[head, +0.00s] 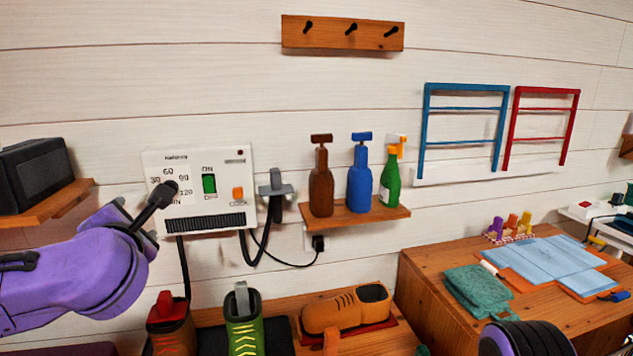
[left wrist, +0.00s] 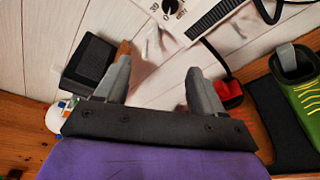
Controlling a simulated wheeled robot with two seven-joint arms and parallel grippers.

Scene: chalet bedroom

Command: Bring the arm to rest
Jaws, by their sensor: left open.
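My left gripper (head: 160,214) is at the end of the purple arm from the left, in front of the white wall panel (head: 222,165). In the head view one dark finger overlaps the panel's dial. In the left wrist view the gripper (left wrist: 158,62) has its two grey fingers well apart, with nothing held between them. The panel (left wrist: 205,22) with its dial and vent lies beyond the fingertips there. Whether a finger touches the panel cannot be told. My right gripper does not show.
A black box (head: 35,173) stands on a shelf at left. Shoes, including a green one (head: 243,325), stand below the panel. Bottles (head: 360,180) stand on a small shelf (head: 350,217). A wooden desk (head: 430,277) with cloths is at right. A cable hangs below the panel.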

